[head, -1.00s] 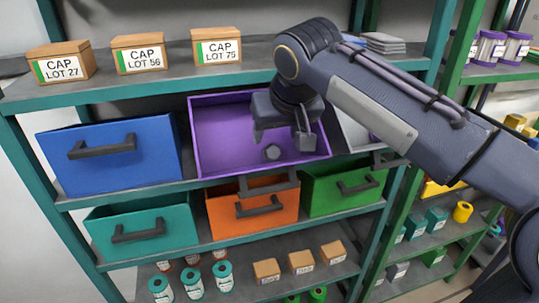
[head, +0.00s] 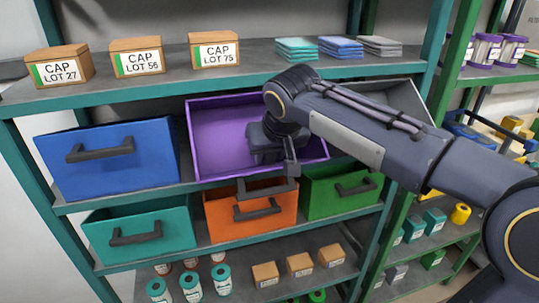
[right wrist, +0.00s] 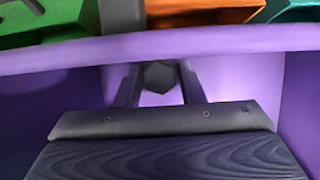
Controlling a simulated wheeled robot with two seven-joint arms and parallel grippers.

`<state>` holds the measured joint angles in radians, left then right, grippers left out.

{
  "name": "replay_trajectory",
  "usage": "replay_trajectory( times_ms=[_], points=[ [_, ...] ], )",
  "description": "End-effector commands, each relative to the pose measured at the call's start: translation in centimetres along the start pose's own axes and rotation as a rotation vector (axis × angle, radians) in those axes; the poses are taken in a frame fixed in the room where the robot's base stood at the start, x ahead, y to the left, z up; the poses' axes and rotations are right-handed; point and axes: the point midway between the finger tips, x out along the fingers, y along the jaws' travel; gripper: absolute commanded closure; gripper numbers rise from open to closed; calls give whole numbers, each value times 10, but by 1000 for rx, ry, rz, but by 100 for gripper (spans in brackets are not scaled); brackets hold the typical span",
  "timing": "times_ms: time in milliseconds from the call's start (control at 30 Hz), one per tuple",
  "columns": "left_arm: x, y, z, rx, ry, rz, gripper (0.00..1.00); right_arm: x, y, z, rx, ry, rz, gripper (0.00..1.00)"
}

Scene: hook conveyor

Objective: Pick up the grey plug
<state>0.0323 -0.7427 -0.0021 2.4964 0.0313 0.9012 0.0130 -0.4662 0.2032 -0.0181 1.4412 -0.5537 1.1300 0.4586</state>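The grey plug (right wrist: 158,77) is a small dark hexagonal piece inside the purple bin (head: 218,140). In the right wrist view it shows between the two fingertips of my right gripper (right wrist: 160,80). The fingers stand apart on either side of it, with narrow gaps; I cannot see contact. In the head view my right gripper (head: 279,165) reaches down into the purple bin near its front wall and hides the plug. My left gripper is not in view.
The purple bin is pulled out, with its front rim (right wrist: 220,42) close to my fingers. A blue bin (head: 110,165) is to its left and a grey bin (head: 405,98) to its right. Orange (head: 235,225), green (head: 340,200) and teal (head: 140,225) bins sit below.

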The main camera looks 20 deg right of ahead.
Motion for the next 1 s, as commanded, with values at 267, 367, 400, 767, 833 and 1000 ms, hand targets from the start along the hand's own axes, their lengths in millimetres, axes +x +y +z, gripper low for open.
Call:
replay_trajectory(
  times_ms=[267,367,400,767,833,1000],
  points=[
    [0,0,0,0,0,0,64,0,0,0,0,0,0,87],
    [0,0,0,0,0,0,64,0,0,0,0,0,0,87],
    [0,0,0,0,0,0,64,0,0,0,0,1,0,88],
    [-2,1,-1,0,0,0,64,-44,-4,-16,-2,6,-4,88],
    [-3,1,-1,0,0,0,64,-64,-8,-14,-3,6,-4,88],
    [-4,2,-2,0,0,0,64,-113,-17,-4,-3,5,-5,88]
  ],
)
